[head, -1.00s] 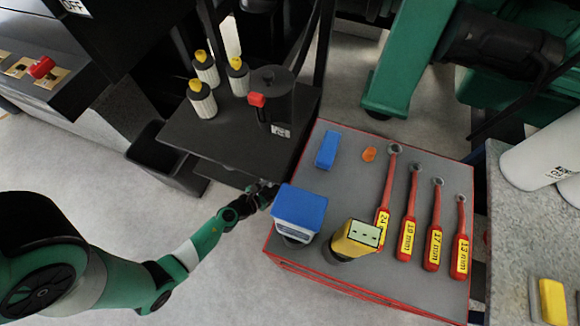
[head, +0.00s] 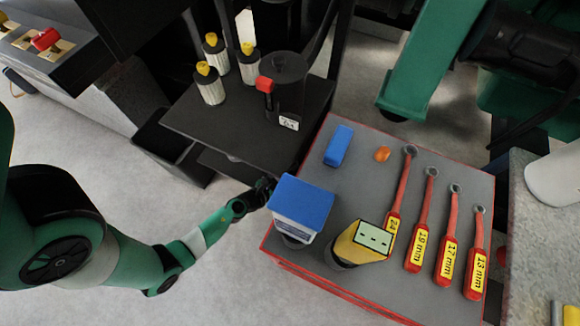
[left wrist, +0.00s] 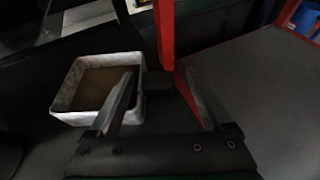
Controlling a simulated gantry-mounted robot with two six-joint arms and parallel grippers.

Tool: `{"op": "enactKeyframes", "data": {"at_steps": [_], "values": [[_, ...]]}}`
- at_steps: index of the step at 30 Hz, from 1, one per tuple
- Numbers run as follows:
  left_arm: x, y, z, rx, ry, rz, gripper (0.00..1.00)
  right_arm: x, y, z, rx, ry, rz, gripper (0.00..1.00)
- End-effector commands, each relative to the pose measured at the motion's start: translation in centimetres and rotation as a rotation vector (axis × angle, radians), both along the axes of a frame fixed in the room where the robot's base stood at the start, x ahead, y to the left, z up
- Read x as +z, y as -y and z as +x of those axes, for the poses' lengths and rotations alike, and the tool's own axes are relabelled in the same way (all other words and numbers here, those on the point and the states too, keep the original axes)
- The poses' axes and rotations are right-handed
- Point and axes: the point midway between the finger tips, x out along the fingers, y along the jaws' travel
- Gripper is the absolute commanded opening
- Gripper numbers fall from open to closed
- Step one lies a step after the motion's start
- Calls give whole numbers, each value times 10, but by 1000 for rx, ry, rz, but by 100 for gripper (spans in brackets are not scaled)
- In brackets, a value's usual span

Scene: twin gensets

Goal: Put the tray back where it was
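A pale square tray (left wrist: 66,103) with a brown inside shows in the left wrist view, left of centre on a dark surface. I cannot make it out in the head view. My left gripper (left wrist: 160,75) has its two fingers spread apart. The left finger overlaps the tray's right wall in the picture; I cannot tell whether it touches. A small dark block (left wrist: 157,84) shows between the fingers, and I cannot tell whether it belongs to the tray. In the head view the left gripper (head: 264,190) is low beside the cart, partly hidden. My right gripper is not in view.
A red-edged cart (head: 335,285) holds a blue-topped box (head: 302,203), a yellow meter (head: 365,243) and several red-handled wrenches (head: 413,225). A black stand (head: 215,130) carries three yellow-capped filters. A black bin (head: 165,150) is beside it. Open floor lies at lower left.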

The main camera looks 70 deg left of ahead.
Motion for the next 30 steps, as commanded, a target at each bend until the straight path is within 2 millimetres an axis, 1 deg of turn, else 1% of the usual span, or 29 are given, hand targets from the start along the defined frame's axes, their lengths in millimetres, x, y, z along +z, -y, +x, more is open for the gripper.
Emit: {"op": "enactKeyframes", "data": {"at_steps": [6, 10, 14, 18, 22, 25, 30], "values": [[0, 0, 0, 0, 0, 0, 82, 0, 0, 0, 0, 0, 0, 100], [8, 1, -2, 0, 0, 0, 82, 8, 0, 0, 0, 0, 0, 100], [16, 8, -24, 1, -3, -1, 82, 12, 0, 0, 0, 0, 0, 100], [29, 18, -56, 5, -2, -2, 82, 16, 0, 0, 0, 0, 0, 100], [40, 27, -83, 6, -2, -1, 82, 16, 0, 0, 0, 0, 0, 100], [45, 30, -96, 7, -2, -2, 82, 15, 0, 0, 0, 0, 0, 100], [50, 35, -105, 2, 0, 1, 82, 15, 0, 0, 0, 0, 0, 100]]}}
